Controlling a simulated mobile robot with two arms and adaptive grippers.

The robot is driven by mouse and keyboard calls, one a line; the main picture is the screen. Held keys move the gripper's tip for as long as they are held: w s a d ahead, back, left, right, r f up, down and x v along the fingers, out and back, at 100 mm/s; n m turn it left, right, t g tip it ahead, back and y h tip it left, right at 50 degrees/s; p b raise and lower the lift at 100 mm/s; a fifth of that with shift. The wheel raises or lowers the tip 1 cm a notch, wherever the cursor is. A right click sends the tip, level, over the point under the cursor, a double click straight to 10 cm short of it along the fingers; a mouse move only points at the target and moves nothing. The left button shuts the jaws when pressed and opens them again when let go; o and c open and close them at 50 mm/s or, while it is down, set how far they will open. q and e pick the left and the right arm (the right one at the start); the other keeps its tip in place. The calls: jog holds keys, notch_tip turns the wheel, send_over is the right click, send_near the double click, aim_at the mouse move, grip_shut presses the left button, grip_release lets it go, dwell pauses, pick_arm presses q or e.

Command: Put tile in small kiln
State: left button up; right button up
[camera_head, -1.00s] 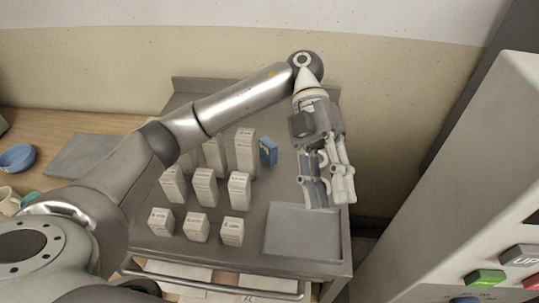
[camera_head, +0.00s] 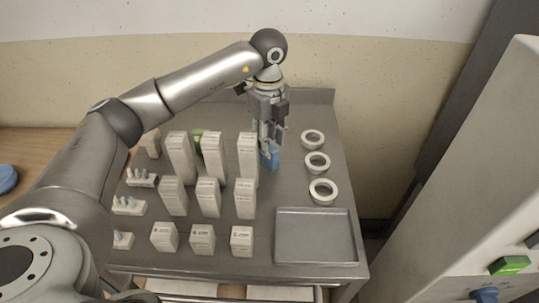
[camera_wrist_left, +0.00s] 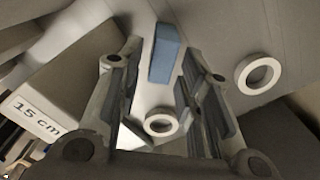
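A small upright blue block (camera_head: 270,157), perhaps the tile, stands on the grey metal table just right of the tall white boxes. My left gripper (camera_head: 268,143) points down at it and partly hides it in the head view. In the left wrist view the fingers are apart, and the blue block (camera_wrist_left: 166,52) shows in the gap between them. I cannot tell whether either finger touches it. My right gripper is in neither view. No small kiln is clearly recognisable.
Several white boxes (camera_head: 208,197) stand in rows left of the gripper; one (camera_wrist_left: 55,85) reads "15 cm". White rings (camera_head: 317,162) lie to the right. An empty grey tray (camera_head: 316,257) is at the front right.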

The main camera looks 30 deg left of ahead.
aim_at(269, 157)
pick_arm(q)
jog(key=shift+w+f+p, duration=0.15)
jog(key=shift+f+p, duration=0.85)
jog(key=shift+f, duration=2.15)
jog(key=shift+c, duration=0.4)
grip_shut()
